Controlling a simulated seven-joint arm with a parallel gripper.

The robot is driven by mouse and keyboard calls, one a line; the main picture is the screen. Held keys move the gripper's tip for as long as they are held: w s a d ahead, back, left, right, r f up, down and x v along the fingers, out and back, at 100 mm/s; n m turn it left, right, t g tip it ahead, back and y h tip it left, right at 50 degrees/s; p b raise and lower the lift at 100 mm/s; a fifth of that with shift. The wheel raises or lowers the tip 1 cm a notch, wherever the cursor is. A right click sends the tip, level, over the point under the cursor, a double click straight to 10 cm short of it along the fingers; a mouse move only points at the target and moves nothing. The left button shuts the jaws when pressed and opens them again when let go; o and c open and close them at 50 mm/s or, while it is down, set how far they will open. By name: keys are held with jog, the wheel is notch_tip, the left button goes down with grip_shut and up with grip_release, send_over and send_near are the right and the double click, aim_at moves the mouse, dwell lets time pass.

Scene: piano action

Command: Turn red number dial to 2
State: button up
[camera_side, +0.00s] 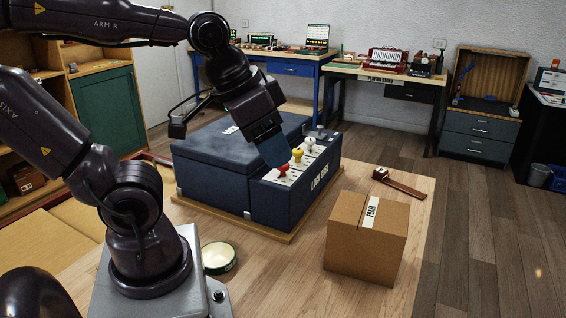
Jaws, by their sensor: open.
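The red number dial (281,170) is the nearest in a row of dials on the front ledge of a dark blue case (300,200) marked "LOCK CASE". A yellow dial (297,155), a white dial (309,143) and a grey dial (320,132) stand behind it in the row. My gripper (276,157) points down over the ledge, just above and left of the red dial. The fingers overlap in this view, and I cannot tell whether they touch the dial. The number on the red dial is too small to read.
A cardboard box (355,240) labelled "FOAM" stands right of the case on the wooden table. A flat wooden piece (405,187) lies behind the box. The case's closed lid (240,140) rises left of the dials.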

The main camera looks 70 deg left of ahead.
jog(key=w+a+f+n+g, duration=0.2)
jog(key=w+a+n, duration=0.1)
jog(key=w+a, duration=0.3)
jog(key=g, duration=0.3)
send_over(283, 170)
notch_tip(283, 170, down, 4)
jog(key=shift+a+m, duration=0.8)
jog(key=shift+m, duration=0.9)
jog(key=f, duration=1.1)
jog(key=shift+w+f, duration=0.25)
jog(key=c, duration=0.9)
